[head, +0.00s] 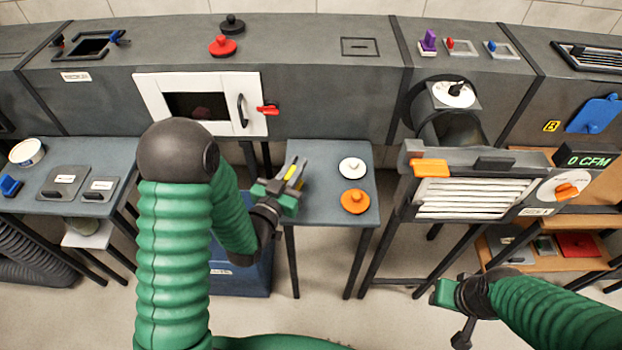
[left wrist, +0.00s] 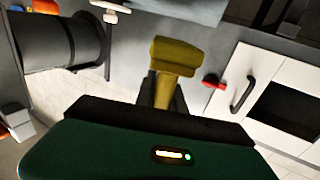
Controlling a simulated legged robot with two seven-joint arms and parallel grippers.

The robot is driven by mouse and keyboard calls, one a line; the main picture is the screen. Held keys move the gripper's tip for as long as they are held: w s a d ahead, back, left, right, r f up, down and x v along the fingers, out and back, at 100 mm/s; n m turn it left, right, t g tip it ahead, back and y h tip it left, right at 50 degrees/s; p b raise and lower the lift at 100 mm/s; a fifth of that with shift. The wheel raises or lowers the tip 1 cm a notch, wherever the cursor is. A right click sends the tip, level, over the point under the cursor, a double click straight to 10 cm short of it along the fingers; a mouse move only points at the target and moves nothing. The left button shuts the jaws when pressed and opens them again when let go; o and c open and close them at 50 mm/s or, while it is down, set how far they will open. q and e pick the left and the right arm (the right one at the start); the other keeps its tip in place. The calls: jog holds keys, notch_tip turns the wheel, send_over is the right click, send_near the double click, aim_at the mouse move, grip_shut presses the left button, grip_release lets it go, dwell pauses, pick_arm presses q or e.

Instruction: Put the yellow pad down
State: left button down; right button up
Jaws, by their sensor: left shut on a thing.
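The yellow pad (left wrist: 175,57) has a blocky head and a narrow stem in the left wrist view. My left gripper (left wrist: 166,92) is shut on the stem, with the head beyond the fingers. In the head view my left gripper (head: 294,173) is over the left part of the small grey table (head: 320,205), and only a sliver of the yellow pad (head: 291,172) shows between the fingers. I cannot tell its exact height above the top. My right gripper (head: 444,293) is low at the right, away from the pad; its fingers are not clear.
A round white pad (head: 351,167) and a round orange pad (head: 355,201) are on the right half of the small table. A white-framed door (head: 200,104) with a red latch (head: 268,110) is behind. A slatted filter unit (head: 475,198) stands right of the table.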

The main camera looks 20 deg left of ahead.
pick_arm(q)
jog(key=w+d, duration=0.3)
jog(key=shift+w+d, duration=0.2)
jog(key=f, duration=0.2)
jog(key=f+b, duration=0.1)
jog(key=f, duration=0.1)
jog(key=shift+w+a+b, duration=0.15)
jog(key=shift+a+b, duration=0.05)
jog(key=shift+b, duration=0.1)
jog(key=shift+a+r, duration=0.1)
jog(key=c, duration=1.4)
grip_release()
jog(key=shift+d, duration=0.2)
pick_arm(e)
jog(key=shift+d+f, duration=0.2)
jog(key=shift+f, duration=0.55)
pick_arm(q)
jog(key=shift+a+r, duration=0.1)
pick_arm(e)
jog(key=shift+a+r, duration=0.1)
